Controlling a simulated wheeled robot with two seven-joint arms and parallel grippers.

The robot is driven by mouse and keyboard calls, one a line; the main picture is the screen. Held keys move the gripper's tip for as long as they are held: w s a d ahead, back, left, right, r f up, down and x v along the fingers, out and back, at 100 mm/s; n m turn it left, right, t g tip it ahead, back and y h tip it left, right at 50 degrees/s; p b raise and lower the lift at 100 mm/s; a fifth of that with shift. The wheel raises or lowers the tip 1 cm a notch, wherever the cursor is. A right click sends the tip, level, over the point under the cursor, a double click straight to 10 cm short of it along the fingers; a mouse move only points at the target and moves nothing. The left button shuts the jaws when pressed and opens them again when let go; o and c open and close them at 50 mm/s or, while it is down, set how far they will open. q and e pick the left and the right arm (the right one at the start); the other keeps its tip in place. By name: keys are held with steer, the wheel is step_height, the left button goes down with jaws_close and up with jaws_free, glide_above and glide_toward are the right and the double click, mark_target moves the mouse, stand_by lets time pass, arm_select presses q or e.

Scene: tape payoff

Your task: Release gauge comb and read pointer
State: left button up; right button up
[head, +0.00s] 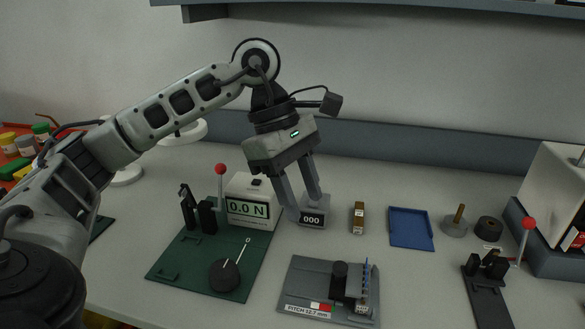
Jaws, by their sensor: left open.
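My left gripper (307,206) is open and points down, its fingertips at a small grey block with a 000 display (313,219). I cannot tell whether they touch it. Nothing shows between the fingers. A black round piece with a thin white-tipped pointer (242,251) sits on the green plate (181,266). My right gripper is not in view.
A force readout showing 0.0 N (249,209) and a red-knobbed lever (220,170) stand at the green plate. A blue tray (410,229), a small brown block (358,218) and a black ring (489,229) lie right. Another red-knobbed lever (528,224) stands far right.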

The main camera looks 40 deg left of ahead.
arm_select(q)
steer(key=shift+v, duration=2.25)
steer(key=shift+f, duration=0.1)
